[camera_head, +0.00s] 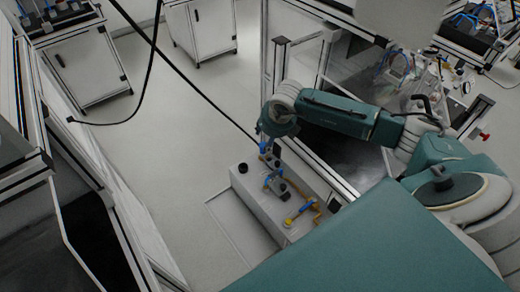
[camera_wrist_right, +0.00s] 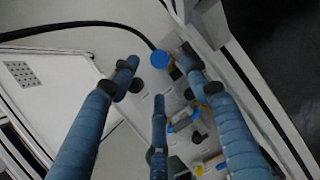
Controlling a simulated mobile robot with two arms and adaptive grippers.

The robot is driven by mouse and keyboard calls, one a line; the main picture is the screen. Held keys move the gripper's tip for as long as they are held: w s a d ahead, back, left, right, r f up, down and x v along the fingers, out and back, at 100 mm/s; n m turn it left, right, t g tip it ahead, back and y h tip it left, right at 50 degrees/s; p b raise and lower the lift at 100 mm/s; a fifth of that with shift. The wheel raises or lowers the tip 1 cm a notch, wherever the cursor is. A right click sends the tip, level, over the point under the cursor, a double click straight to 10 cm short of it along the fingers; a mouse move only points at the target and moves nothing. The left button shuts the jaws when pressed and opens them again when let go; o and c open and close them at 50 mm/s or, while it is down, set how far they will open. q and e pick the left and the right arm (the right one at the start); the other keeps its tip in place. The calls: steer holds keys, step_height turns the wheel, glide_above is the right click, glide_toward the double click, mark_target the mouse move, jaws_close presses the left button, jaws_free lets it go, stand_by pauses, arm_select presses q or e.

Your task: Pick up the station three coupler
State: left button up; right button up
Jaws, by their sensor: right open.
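My right gripper (camera_head: 268,152) hangs above a white box-like station (camera_head: 262,208) in the head view. In the right wrist view its blue fingers (camera_wrist_right: 160,80) are spread, with nothing held between them. A round blue cap (camera_wrist_right: 163,59) shows between the two far fingertips, apart from them as far as I can tell. A blue fitting (camera_head: 274,183) and a yellow-and-blue fitting (camera_head: 298,215) stand on the station top; the yellow one also shows in the wrist view (camera_wrist_right: 208,165). I cannot tell which part is the station three coupler. My left gripper is not in view.
A black knob (camera_head: 242,167) sits at the station's left end. A metal frame post (camera_head: 280,62) and profile rails rise close behind and right of my gripper. A black cable (camera_head: 190,85) crosses the view. Open floor (camera_head: 165,145) lies to the left.

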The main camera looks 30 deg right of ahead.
mark_target(264, 145)
steer(key=b+x, duration=0.5)
steer(key=x, duration=0.2)
steer(key=shift+f, duration=0.35)
steer(key=shift+w+f, duration=0.2)
steer(key=shift+f, duration=0.05)
steer(key=shift+r, duration=0.1)
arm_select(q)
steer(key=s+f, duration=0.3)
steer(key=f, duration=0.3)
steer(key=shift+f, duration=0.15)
arm_select(e)
steer(key=shift+s, duration=0.1)
jaws_close()
